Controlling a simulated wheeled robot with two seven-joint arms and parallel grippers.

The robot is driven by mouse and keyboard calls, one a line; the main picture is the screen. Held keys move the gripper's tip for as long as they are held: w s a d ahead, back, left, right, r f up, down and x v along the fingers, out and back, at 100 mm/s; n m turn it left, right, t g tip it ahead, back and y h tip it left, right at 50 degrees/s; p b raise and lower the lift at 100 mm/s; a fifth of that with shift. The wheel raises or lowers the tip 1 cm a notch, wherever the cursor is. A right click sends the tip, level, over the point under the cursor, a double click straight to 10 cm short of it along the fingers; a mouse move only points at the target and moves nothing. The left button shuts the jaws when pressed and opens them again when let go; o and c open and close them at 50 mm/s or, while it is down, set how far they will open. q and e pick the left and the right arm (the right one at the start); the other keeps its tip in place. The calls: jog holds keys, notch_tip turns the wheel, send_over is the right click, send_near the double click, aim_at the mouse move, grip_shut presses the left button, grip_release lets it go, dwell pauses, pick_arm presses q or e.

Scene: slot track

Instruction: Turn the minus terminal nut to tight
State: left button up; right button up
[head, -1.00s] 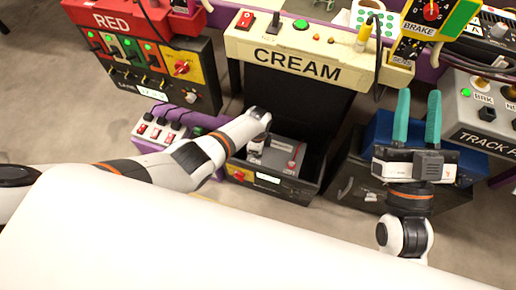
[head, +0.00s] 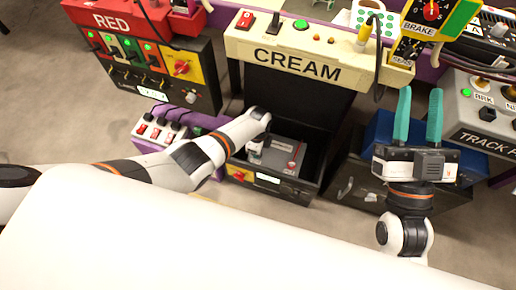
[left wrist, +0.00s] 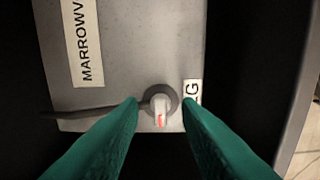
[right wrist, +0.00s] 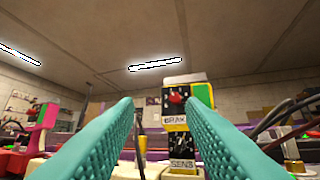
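A grey battery box (head: 285,152) sits in the black tray under the CREAM panel. In the left wrist view its top (left wrist: 130,60) carries a white label reading "MARROWV". A pale terminal nut (left wrist: 160,104) with a red mark stands in a dark ring, with a black cable running left. A label ending in "G" (left wrist: 194,92) is beside it, partly covered by a finger. My left gripper (left wrist: 161,103) is open, with its green fingertips on either side of the nut; contact cannot be told. In the head view its fingers are hidden. My right gripper (head: 419,92) is open, empty and pointing up.
The dark tray walls (left wrist: 295,100) stand close around the battery. The CREAM panel (head: 300,55) overhangs behind it. A red-switched power strip (head: 158,131) is to the left and a blue box (head: 380,130) to the right.

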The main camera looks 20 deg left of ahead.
pick_arm(q)
jog(key=shift+r, duration=0.1)
pick_arm(e)
jog(key=shift+f, duration=0.15)
